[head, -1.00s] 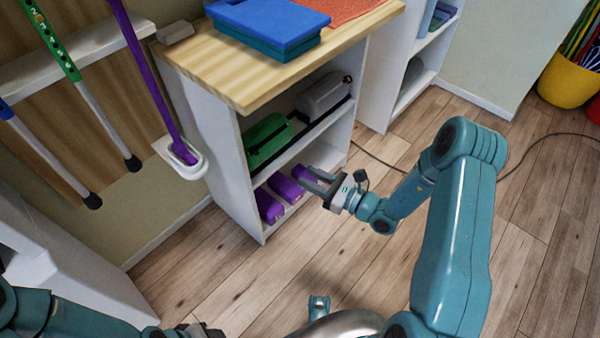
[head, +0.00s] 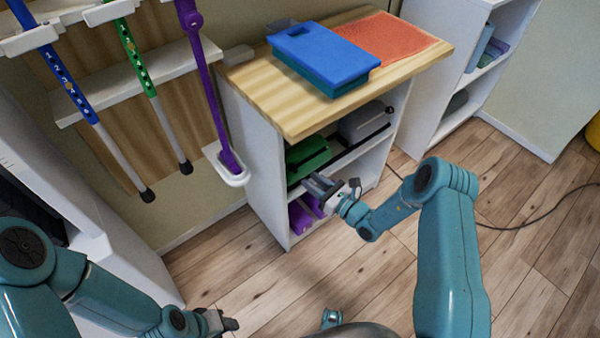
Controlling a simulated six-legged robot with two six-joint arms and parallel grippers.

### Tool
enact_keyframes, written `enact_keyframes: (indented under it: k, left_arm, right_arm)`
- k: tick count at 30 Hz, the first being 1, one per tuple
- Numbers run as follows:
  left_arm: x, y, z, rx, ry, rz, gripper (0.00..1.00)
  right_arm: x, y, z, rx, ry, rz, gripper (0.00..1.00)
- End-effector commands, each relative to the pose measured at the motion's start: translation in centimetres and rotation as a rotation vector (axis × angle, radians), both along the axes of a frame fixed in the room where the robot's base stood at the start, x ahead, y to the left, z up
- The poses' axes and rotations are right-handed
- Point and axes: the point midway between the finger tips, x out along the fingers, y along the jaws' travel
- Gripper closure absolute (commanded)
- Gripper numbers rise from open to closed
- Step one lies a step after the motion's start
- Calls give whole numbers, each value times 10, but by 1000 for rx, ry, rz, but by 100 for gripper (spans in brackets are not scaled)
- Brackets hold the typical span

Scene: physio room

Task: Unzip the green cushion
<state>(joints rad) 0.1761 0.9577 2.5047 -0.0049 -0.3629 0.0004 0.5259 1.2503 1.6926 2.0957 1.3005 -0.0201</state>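The green cushion (head: 308,155) lies on the upper inner shelf of the white cabinet, at its left end. A dark line runs along its lower front edge; I cannot make out a zip pull. My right gripper (head: 313,184) is in front of the shelf, just below the green cushion in the picture. Its two fingers look apart with nothing between them, and I cannot tell whether they touch anything. My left gripper (head: 230,322) is low at the bottom of the view, over the floor and away from the cabinet; its fingers are too small to read.
A grey cushion (head: 362,124) lies right of the green one. Purple blocks (head: 298,217) sit on the shelf below. Canes hang at left. A cable crosses the open floor.

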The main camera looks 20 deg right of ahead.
Motion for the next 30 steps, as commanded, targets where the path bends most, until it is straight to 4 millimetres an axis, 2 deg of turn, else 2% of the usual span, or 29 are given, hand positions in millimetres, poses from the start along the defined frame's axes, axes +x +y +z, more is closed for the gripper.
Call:
enact_keyframes:
  k: [3,9,20,23,24,30]
  left_arm:
    - [0,0,-6,0,0,0,57]
    - [0,0,-10,0,0,0,57]
    - [0,0,-10,0,0,0,57]
    - [0,0,-10,0,0,0,57]
    - [0,0,-10,0,0,0,57]
    - [0,0,-10,0,0,0,57]
  right_arm:
    - [22,14,-1,-1,-2,4,68]
    - [44,25,-1,-2,-1,2,68]
    - [50,28,0,0,1,0,68]
    - [49,28,0,0,1,0,97]
    - [49,28,0,0,1,0,100]
    - [49,28,0,0,1,0,100]
